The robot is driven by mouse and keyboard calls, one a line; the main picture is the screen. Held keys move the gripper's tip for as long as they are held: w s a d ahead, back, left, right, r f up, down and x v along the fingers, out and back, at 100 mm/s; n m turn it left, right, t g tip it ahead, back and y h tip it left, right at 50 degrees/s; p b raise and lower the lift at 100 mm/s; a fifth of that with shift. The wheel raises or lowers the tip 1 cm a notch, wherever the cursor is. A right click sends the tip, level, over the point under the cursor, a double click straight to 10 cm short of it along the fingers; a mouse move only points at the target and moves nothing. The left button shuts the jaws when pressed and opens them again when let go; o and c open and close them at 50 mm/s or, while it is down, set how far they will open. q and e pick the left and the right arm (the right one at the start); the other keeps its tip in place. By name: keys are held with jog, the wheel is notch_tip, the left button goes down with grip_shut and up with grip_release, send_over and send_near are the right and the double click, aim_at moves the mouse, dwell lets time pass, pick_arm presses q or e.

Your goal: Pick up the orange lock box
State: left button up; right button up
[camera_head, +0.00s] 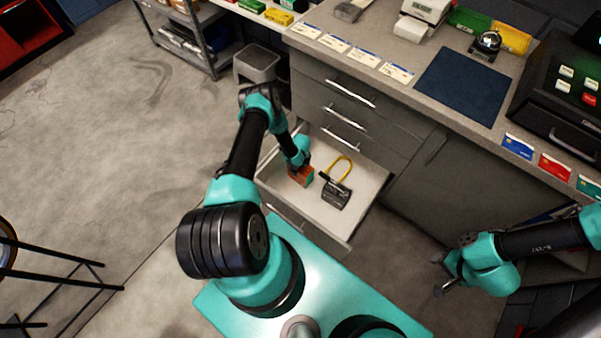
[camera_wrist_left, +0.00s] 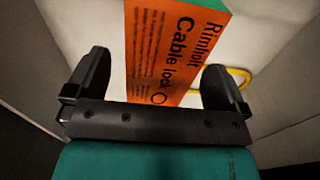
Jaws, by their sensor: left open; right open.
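The orange lock box (camera_head: 306,176) stands in the open drawer (camera_head: 354,223), with a green side showing on its right. In the left wrist view the box (camera_wrist_left: 172,50) shows its orange face with "Rimholt Cable lock" print, between the two fingers. My left gripper (camera_wrist_left: 158,85) is open around the box; I cannot tell whether either finger touches it. In the head view my left gripper (camera_head: 301,165) is at the box, its fingers partly hidden. My right gripper (camera_head: 440,276) is open and empty, over the floor at the right.
A black lock with a yellow shackle (camera_head: 337,190) lies in the drawer just right of the box. The drawer walls stand close around both. The counter (camera_head: 400,92) above carries cards, a blue mat (camera_head: 463,86), a bell and a till. A grey bin (camera_head: 257,64) stands left of the cabinet.

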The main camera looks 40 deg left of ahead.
pick_arm(q)
notch_tip(320, 180, down, 4)
jog(key=shift+w+r, duration=0.1)
jog(key=shift+r, duration=0.1)
dwell(0.4)
jog(key=c, duration=1.3)
jog(key=shift+r, duration=0.1)
jog(key=shift+r, duration=0.75)
notch_tip(320, 180, up, 2)
jog(key=shift+r, duration=0.1)
jog(key=s+d, duration=0.3)
jog(key=s, duration=0.1)
jog(key=s+d, duration=0.4)
jog(key=s+d+r, duration=0.1)
jog(key=s+d, duration=0.2)
jog(key=s, duration=0.1)
jog(key=shift+s+d+r, duration=0.1)
jog(key=shift+s+d, duration=0.05)
